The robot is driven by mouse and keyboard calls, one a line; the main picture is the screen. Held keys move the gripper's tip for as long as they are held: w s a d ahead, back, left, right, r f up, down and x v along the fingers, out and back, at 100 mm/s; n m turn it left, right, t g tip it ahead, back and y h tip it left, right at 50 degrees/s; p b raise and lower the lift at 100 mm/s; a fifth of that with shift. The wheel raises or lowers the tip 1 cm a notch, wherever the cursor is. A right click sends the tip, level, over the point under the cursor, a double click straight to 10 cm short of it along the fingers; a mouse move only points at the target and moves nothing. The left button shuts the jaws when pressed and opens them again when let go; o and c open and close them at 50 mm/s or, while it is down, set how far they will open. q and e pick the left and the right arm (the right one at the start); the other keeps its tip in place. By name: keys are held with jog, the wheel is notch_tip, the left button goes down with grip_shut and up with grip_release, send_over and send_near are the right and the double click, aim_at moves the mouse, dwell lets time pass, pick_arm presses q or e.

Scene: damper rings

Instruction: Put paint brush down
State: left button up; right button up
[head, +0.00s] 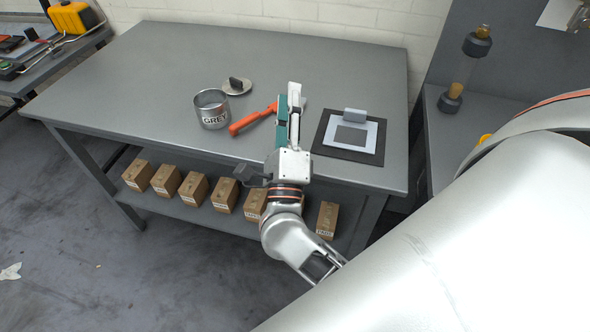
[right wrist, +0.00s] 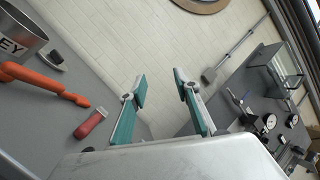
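An orange tool (head: 252,119), which looks like the paint brush, lies on the grey table, its right end close to my right gripper. It also shows at the left of the right wrist view (right wrist: 45,82). A separate short red piece (right wrist: 90,123) lies beside it there; I cannot tell whether it belongs to the brush. My right gripper (head: 290,98) is over the table. In the right wrist view its teal fingers (right wrist: 160,92) stand apart with nothing between them. The gripper hides part of the table in the head view. My left gripper is not in view.
A can marked GREY (head: 212,108) stands left of the orange tool. A dark mat (head: 324,142) with a pale plate (head: 368,146) lies at right. Several cartons (head: 194,188) stand on the lower shelf. The table's left side is clear.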

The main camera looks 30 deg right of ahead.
jog(key=s+a+f+n+y, duration=0.1)
jog(key=a+f+n+y, duration=0.5)
jog(key=f+n+y, duration=0.45)
jog(key=s+a+f+n+y, duration=0.1)
jog(key=a+f+n+y, duration=0.55)
jog(key=n, duration=0.75)
jog(key=s+d+f+n+g, duration=0.2)
jog(key=s+f+n+g, duration=0.2)
jog(key=f, duration=0.7)
jog(key=s+d+f+n+g, duration=0.2)
jog(key=s+f+n, duration=0.4)
jog(key=s+f, duration=0.3)
notch_tip(320, 180, down, 2)
jog(key=shift+g+h, duration=0.3)
jog(key=shift+g, duration=0.6)
